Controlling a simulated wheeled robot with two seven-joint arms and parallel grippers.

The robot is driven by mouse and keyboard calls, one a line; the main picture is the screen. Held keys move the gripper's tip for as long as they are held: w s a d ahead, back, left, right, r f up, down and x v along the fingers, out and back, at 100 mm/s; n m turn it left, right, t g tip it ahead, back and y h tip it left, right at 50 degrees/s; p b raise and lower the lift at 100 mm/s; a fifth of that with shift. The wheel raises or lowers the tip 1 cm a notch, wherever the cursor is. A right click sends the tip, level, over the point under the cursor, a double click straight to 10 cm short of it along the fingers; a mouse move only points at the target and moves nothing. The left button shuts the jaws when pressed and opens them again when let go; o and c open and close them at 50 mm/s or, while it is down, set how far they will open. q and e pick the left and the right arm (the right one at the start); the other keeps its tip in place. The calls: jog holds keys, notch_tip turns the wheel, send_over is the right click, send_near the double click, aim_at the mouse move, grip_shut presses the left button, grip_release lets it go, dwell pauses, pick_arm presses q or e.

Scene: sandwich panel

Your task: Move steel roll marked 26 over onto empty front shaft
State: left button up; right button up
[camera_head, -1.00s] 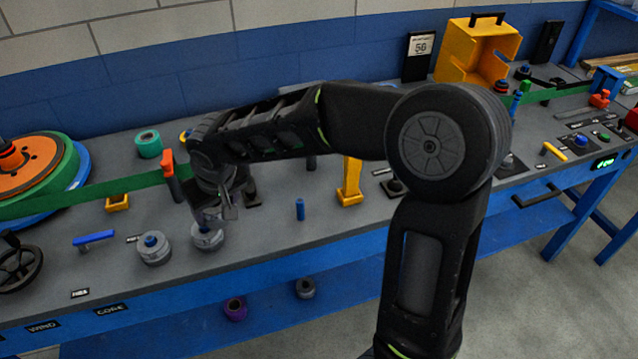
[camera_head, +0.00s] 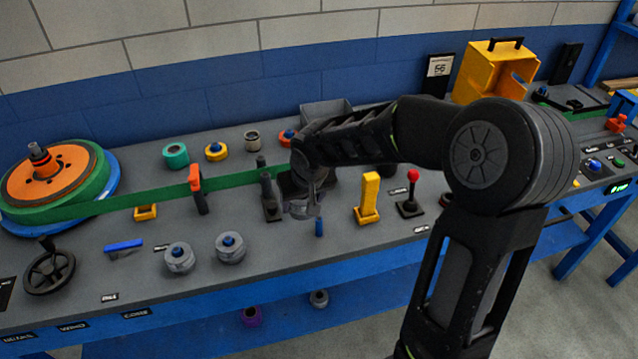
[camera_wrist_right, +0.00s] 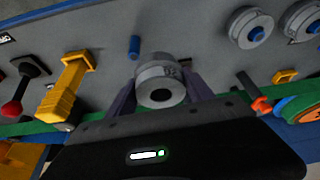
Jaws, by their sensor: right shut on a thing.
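My right gripper (camera_head: 305,203) is shut on a steel roll (camera_wrist_right: 160,70) and holds it above the bench. In the right wrist view the roll sits between both fingers with its dark bore facing the camera; small dark marks on its side are too blurred to read for certain. The empty front shaft is a short blue peg (camera_head: 319,228), standing just below the gripper in the head view; it also shows in the wrist view (camera_wrist_right: 134,46), apart from the roll. Two other steel rolls, (camera_head: 179,259) and (camera_head: 230,249), sit on blue-tipped shafts to the left. My left gripper is out of view.
A yellow post (camera_head: 368,195) and a red-knobbed lever (camera_head: 411,192) stand right of the shaft. A green strip (camera_head: 240,181) runs behind it from a large reel (camera_head: 55,180). A dark post (camera_head: 268,195) stands close left of the gripper. The bench front is clear near the shaft.

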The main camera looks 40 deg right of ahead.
aim_at(319, 227)
jog(key=d, duration=0.1)
jog(key=s+d, duration=0.1)
jog(key=d, duration=0.1)
jog(key=shift+s+d+r+m+p, duration=0.2)
jog(key=shift+s+r+m+p, duration=0.05)
jog(key=shift+r+m+p, duration=0.15)
jog(key=shift+d+f, duration=0.15)
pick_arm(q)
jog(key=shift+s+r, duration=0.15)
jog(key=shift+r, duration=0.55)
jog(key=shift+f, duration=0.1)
pick_arm(e)
jog(key=shift+f, duration=0.15)
pick_arm(q)
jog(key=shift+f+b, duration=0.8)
jog(key=shift+b, duration=0.35)
pick_arm(e)
jog(key=shift+f, duration=1.4)
pick_arm(q)
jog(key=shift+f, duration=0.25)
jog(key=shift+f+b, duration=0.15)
jog(key=shift+b, duration=0.25)
pick_arm(e)
jog(key=shift+f, duration=0.1)
pick_arm(q)
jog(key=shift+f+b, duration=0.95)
jog(key=shift+b, duration=0.05)
pick_arm(e)
jog(key=shift+f, duration=0.9)
